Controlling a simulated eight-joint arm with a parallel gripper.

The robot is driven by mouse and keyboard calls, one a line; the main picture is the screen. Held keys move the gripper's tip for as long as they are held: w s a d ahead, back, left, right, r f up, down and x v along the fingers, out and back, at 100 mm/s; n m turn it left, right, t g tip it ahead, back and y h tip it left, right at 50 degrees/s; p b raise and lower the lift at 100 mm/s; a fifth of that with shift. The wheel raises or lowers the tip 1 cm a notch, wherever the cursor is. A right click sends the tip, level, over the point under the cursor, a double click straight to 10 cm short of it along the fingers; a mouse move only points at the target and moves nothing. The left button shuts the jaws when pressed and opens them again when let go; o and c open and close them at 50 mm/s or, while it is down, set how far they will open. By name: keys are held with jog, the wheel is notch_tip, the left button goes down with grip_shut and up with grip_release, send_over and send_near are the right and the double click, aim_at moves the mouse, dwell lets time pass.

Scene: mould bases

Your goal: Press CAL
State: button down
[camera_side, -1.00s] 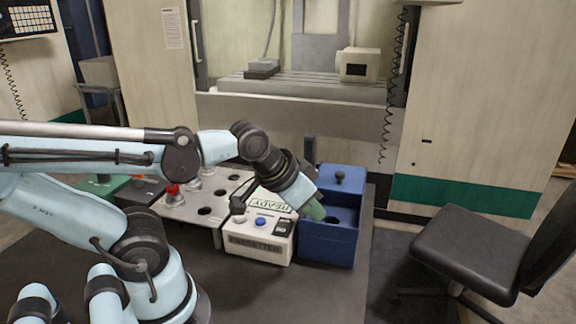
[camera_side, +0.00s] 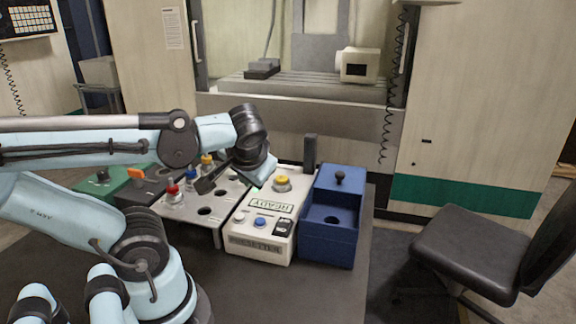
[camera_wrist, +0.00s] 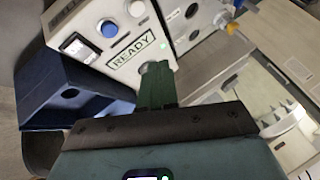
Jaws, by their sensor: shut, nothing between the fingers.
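The white presetter box (camera_side: 258,245) stands on the dark table, with a READY display (camera_side: 270,208) on top. Along its front are a white button (camera_side: 240,215), a blue button (camera_side: 261,222) and a black rocker switch (camera_side: 284,227). A yellow knob (camera_side: 282,182) is at the back. I cannot read a CAL label. My gripper (camera_wrist: 157,70) is shut and empty. Its fingertips are over the back part of the box in the wrist view, close to a lit green lamp (camera_wrist: 163,45). The blue button (camera_wrist: 107,28) and white button (camera_wrist: 137,8) lie beyond them.
A blue box (camera_side: 325,243) with a black knob stands just right of the presetter. To the left is a grey holder plate (camera_side: 205,222) with red and yellow tool holders. A dark post (camera_side: 309,150) rises behind. The table front is clear.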

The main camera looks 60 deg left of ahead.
aim_at(241, 218)
jog(key=shift+s+a+r+n+g+y, duration=0.5)
jog(key=shift+s+a+r+n+y, duration=0.2)
jog(key=shift+s+a+r, duration=0.25)
jog(key=shift+w+f, duration=0.15)
jog(key=shift+f, duration=0.05)
jog(key=shift+f, duration=4.25)
jog(key=shift+f, duration=0.2)
jog(key=shift+f, duration=0.2)
jog(key=shift+f, duration=0.35)
jog(key=shift+r, duration=0.75)
